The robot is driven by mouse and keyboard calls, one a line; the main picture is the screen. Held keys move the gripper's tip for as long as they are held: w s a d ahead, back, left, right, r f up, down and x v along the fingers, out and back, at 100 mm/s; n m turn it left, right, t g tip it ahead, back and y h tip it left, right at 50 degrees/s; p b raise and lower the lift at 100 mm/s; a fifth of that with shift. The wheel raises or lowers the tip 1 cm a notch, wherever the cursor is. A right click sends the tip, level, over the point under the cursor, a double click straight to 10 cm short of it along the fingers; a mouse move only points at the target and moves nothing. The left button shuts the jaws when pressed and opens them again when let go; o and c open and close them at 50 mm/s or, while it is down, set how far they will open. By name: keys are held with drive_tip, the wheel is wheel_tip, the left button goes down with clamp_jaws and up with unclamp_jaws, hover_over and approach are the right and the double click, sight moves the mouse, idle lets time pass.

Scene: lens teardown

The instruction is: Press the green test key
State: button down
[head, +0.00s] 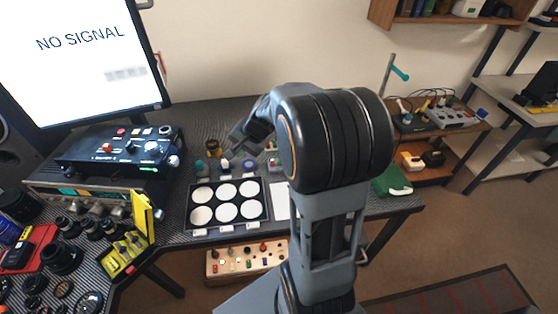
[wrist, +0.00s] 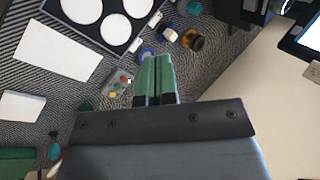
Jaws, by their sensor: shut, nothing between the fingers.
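A small grey key box (wrist: 118,84) with red, green and yellow keys lies on the dark mat in the wrist view, left of my fingers. Its green key (wrist: 118,87) looks small, between the red and yellow ones. My gripper (wrist: 157,58) has its two green fingers shut together, with nothing between them. The fingertips appear beside the box, not on it; their height above the mat is hard to tell. In the head view the box (head: 273,161) is partly hidden by my arm, and my gripper's tip is hard to make out.
A black tray with white discs (head: 248,190) lies in front. Small bottles and jars (head: 213,146) stand close to my gripper; a blue-rimmed jar (wrist: 146,55) is near the fingertips. A control unit (head: 120,147) and a monitor (head: 90,55) stand at left.

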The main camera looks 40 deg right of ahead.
drive_tip(key=w+d+f+m+t+p, duration=0.1)
drive_tip(key=w+d+f+m, duration=0.3)
drive_tip(key=d, duration=0.6)
drive_tip(key=w+d+f+m+t+h+p, duration=0.1)
drive_tip(key=w+d+f+m, duration=0.3)
drive_tip(key=d+f+m, duration=0.4)
drive_tip(key=shift+d+f+m+t, duration=0.3)
drive_tip(key=shift+d+m+t, duration=0.2)
drive_tip(key=shift+d+t, duration=0.5)
drive_tip(key=shift+d, duration=0.1)
wheel_tip(320, 180, down, 7)
drive_tip(key=b, duration=0.4)
drive_tip(key=shift+f+b, duration=0.2)
drive_tip(key=shift+b, duration=0.1)
drive_tip(key=shift+f+b, duration=0.75)
drive_tip(key=shift+b, duration=0.15)
drive_tip(key=shift+f+b, duration=0.15)
drive_tip(key=shift+b, duration=0.15)
drive_tip(key=shift+s+f+b, duration=0.1)
drive_tip(key=shift+f+b, duration=0.15)
drive_tip(key=shift+b, duration=0.15)
